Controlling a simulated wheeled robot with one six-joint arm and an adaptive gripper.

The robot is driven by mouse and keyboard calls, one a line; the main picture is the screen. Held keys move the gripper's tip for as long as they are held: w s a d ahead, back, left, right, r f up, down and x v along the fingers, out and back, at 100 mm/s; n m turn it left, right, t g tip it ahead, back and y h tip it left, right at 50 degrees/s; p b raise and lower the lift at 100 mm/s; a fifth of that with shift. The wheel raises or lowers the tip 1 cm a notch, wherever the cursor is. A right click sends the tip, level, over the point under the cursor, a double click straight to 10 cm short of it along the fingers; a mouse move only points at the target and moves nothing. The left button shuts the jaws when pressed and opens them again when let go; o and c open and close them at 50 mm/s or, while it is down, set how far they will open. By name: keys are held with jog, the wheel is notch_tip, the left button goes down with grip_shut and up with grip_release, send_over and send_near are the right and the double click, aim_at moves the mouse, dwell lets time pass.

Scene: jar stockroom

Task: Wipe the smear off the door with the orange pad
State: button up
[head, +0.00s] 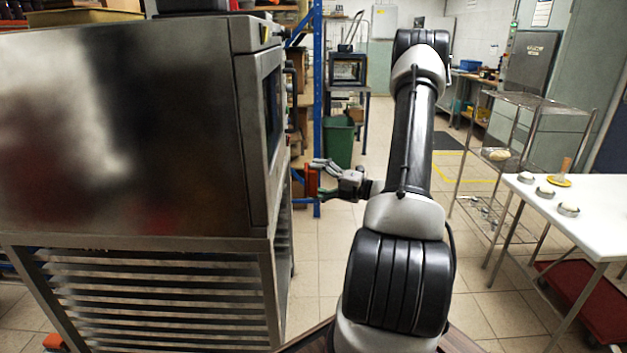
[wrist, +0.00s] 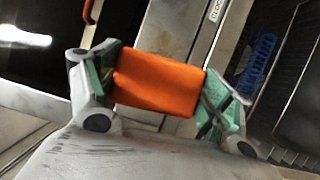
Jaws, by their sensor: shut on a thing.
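The orange pad (head: 311,181) is held between the fingers of my gripper (head: 319,179), to the right of the steel oven's front. In the wrist view, the pad (wrist: 157,83) spans the gap between the green-lined fingertips of my gripper (wrist: 165,88). The oven door (head: 272,105) has a dark window and shows edge-on in the head view. In the wrist view, dark glass and steel framing lie behind the pad; I cannot tell whether the pad touches them. I cannot make out a smear in either view.
The steel oven (head: 120,130) stands on a slatted rack (head: 160,295) at the left. A green bin (head: 339,142) stands behind my gripper. At the right are a wire shelf unit (head: 535,103) and a white table (head: 590,212) with small items. Tiled floor is open between them.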

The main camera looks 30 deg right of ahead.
dwell(0.3)
jog(key=w+a, duration=0.4)
jog(key=a, duration=0.1)
jog(key=shift+a, duration=0.25)
jog(key=shift+w+a, duration=0.6)
jog(key=shift+a, duration=0.3)
dwell(0.9)
jog(key=shift+w+d, duration=0.6)
jog(key=shift+w, duration=0.15)
jog(key=shift+w+d, duration=0.55)
jog(key=shift+w, duration=0.2)
jog(key=shift+w+d, duration=0.5)
jog(key=shift+w, duration=0.35)
jog(key=shift+w+d, duration=0.5)
jog(key=shift+w, duration=0.35)
jog(key=shift+s+a, duration=0.7)
jog(key=shift+s, duration=0.4)
jog(key=shift+s+a, duration=0.75)
jog(key=shift+s, duration=0.3)
jog(key=shift+s+a, duration=0.7)
jog(key=shift+s, duration=0.4)
jog(key=shift+d, duration=0.1)
